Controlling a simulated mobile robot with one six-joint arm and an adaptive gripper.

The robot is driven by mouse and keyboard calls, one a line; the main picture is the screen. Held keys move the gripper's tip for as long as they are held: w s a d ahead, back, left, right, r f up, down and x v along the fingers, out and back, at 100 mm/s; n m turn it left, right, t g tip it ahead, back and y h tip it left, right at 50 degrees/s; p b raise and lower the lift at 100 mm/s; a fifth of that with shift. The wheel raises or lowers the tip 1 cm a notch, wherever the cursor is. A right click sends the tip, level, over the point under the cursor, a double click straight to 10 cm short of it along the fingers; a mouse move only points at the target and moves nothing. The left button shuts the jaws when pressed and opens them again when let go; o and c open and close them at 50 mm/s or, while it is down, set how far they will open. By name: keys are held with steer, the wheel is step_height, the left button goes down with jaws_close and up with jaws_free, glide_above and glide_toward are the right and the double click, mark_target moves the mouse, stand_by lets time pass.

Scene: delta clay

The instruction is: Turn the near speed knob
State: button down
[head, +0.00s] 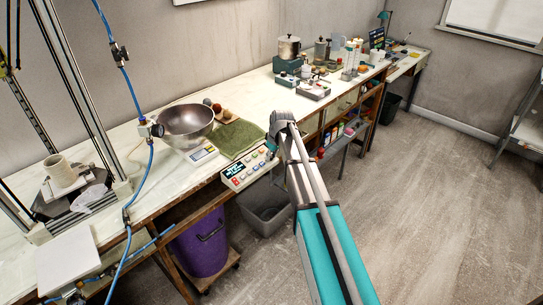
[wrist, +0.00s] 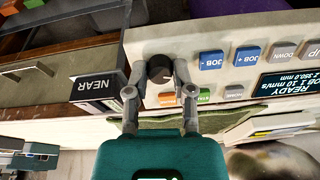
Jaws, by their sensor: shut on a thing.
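The near speed knob (wrist: 159,66) is a small dark round knob on the pale control panel, beside the black NEAR sign (wrist: 95,87) in the wrist view. My gripper (wrist: 159,76) is shut on the knob, with one grey finger on each side of it. In the head view the control panel (head: 233,184) sits at the bench's front edge. My gripper (head: 272,147) is at the panel's right end there, and my arm hides the knob.
Blue, white, green and orange buttons (wrist: 211,60) and a lit display (wrist: 284,85) lie beside the knob on the panel. A green cloth (head: 236,138) and a steel bowl (head: 187,124) are behind the panel. A grey bin (head: 263,213) stands below.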

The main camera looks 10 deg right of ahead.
steer(key=shift+w+n, duration=0.15)
steer(key=shift+n, duration=0.35)
steer(key=shift+c, duration=2.4)
jaws_free()
steer(key=shift+m, duration=0.3)
